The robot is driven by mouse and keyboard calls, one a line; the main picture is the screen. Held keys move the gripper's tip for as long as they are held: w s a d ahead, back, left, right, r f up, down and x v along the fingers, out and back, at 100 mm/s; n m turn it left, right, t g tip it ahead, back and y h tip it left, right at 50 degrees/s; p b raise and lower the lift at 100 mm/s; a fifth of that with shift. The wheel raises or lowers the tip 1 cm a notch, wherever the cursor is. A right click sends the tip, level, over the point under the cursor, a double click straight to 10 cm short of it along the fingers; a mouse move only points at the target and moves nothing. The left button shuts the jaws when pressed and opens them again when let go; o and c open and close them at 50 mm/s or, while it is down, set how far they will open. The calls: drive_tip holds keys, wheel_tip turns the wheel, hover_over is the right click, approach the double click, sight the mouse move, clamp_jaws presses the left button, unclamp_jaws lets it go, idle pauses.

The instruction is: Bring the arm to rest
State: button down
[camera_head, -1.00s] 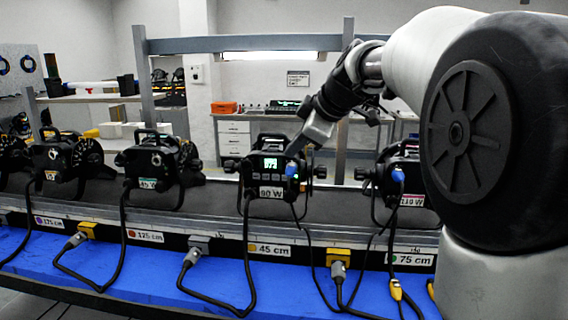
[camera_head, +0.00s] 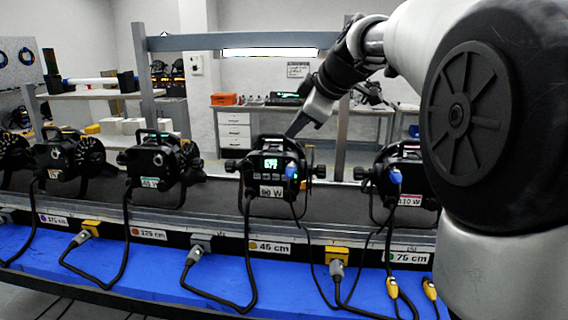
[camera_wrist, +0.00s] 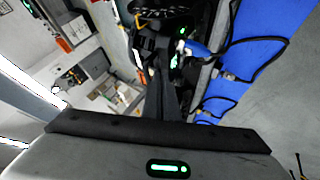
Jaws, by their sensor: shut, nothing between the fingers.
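My gripper (camera_head: 296,128) is shut and empty. In the head view it points down and to the left, with its fingertips just above the right part of the 90 W par can (camera_head: 270,168). That can is black with a lit green display and a blue plug. I cannot tell whether the fingertips touch it. In the wrist view the dark fingers (camera_wrist: 162,100) reach up toward a black lamp body, with a blue plug beside it. My arm comes in from the right and covers part of the 110 W par can (camera_head: 402,180).
More par cans, such as the 45 W one (camera_head: 160,165), stand along the dark rail. Cables hang in loops over the blue front strip (camera_head: 140,278). A grey upright post (camera_head: 341,135) and crossbar stand behind. The space above the left cans is free.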

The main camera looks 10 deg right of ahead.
drive_tip(key=s+a+m+g+h+p, duration=0.2)
drive_tip(key=s+m+p, duration=0.45)
drive_tip(key=s, duration=1.15)
drive_tip(key=s+f+m+h+p, duration=0.1)
drive_tip(key=s+f+m, duration=0.2)
drive_tip(key=s, duration=0.4)
drive_tip(key=s+d+f+m+p, duration=0.1)
drive_tip(key=s+f+m+p, duration=0.1)
drive_tip(key=s+f+m, duration=0.2)
drive_tip(key=s, duration=0.3)
drive_tip(key=shift+s+d+f+g+h, duration=0.2)
drive_tip(key=shift+s+f+g+h, duration=0.1)
drive_tip(key=shift+s+g+h, duration=0.1)
